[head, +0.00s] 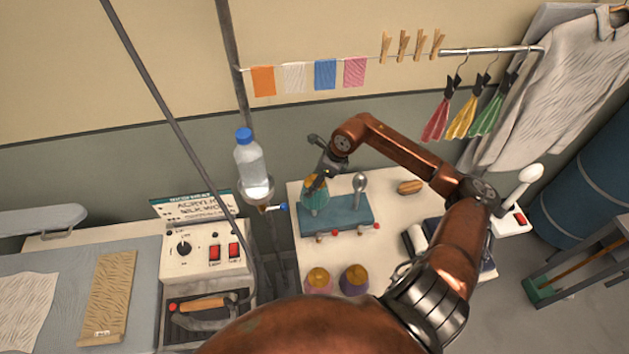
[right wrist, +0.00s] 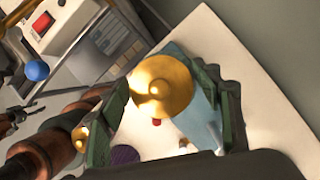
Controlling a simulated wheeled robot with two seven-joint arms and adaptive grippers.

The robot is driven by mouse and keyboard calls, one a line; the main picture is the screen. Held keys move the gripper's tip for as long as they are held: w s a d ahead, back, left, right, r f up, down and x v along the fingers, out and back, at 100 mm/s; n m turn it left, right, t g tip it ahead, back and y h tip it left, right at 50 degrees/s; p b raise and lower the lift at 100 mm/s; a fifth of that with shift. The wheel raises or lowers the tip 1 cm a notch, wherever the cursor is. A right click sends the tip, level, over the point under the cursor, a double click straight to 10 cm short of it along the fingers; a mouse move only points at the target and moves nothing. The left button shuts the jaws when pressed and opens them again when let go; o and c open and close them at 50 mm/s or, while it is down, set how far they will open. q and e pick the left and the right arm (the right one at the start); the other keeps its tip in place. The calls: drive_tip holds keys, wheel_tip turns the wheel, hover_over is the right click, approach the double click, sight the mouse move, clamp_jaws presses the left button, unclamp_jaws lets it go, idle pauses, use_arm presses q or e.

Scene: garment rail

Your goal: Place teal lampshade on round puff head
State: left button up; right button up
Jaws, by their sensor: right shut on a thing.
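The teal lampshade (head: 314,198) has a gold top and is upright over the left part of a blue base (head: 348,216) in the head view. My right gripper (head: 317,181) is shut on it from above. In the right wrist view the gold top (right wrist: 163,85) sits between the green finger pads of my right gripper (right wrist: 175,110). A shiny metal head on a stem (head: 360,182) stands at the right of the base. Whatever is beneath the lampshade is hidden, so I cannot tell whether it is around a puff head.
Pink (head: 318,281) and purple (head: 354,280) lampshades with gold tops stand on the white table (head: 395,187) in front of the base. A blue-capped bottle (head: 250,162) stands to the left. A brown brush-like object (head: 410,187) lies behind, on the right.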

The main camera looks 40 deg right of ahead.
drive_tip(key=o, duration=1.2)
drive_tip(key=shift+b+v, duration=1.5)
drive_tip(key=shift+v, duration=4.55)
